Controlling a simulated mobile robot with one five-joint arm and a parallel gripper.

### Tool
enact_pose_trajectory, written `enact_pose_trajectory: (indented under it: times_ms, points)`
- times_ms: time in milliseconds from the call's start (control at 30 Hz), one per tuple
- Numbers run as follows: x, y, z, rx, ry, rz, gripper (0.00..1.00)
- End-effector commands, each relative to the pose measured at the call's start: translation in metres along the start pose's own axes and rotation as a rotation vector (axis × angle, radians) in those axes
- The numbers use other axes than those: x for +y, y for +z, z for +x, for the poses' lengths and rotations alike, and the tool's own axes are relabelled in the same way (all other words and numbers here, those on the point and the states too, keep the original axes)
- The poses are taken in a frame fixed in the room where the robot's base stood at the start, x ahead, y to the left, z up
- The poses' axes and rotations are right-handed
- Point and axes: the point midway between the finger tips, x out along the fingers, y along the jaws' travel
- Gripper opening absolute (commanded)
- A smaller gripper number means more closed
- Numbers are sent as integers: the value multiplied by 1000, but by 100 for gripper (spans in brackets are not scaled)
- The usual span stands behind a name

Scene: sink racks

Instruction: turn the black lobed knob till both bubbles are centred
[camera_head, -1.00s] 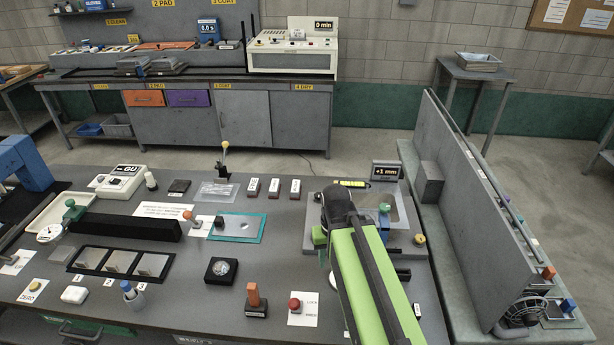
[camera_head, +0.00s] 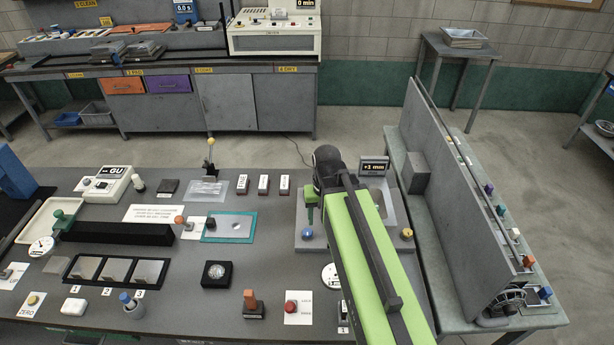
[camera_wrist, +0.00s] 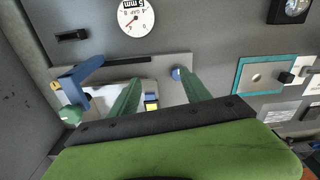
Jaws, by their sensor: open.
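The grey levelling plate (camera_head: 400,208) stands at the right of the bench, partly hidden under my arm. A blue knob (camera_head: 307,234) and a yellow knob (camera_head: 407,233) sit on its front corners. I cannot make out the black lobed knob or the bubbles in either view; my arm covers part of the plate. In the wrist view my gripper (camera_wrist: 161,77) is open and empty over the plate. The tip of one finger lies beside the blue knob (camera_wrist: 178,73). A small yellow piece (camera_wrist: 152,103) shows between the fingers.
A display reading about +1 mm (camera_head: 374,167) stands behind the plate. A white dial gauge (camera_wrist: 136,16) lies in front of it. A tall grey panel (camera_head: 455,190) rises to the right. Left are a teal-edged plate (camera_head: 229,227) and several small blocks.

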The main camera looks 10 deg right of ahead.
Motion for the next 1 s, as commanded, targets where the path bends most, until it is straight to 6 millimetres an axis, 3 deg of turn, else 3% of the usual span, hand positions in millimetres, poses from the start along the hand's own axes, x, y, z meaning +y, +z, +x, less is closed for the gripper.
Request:
enact_pose_trajectory:
  times_ms: [33, 100, 267, 500, 600, 767, 1000]
  points:
    - [2, -18, -30, 5, 0, 42, 55]
    - [0, -48, -43, 9, -1, 146, 55]
    - [-4, -107, -36, 0, 1, 422, 55]
    - [-10, -206, -30, -24, 14, 903, 55]
    - [-12, -237, -28, -31, 22, 1073, 55]
    - [-13, -261, -27, -37, 30, 1225, 55]
    - [-14, -262, -25, -38, 32, 1257, 55]
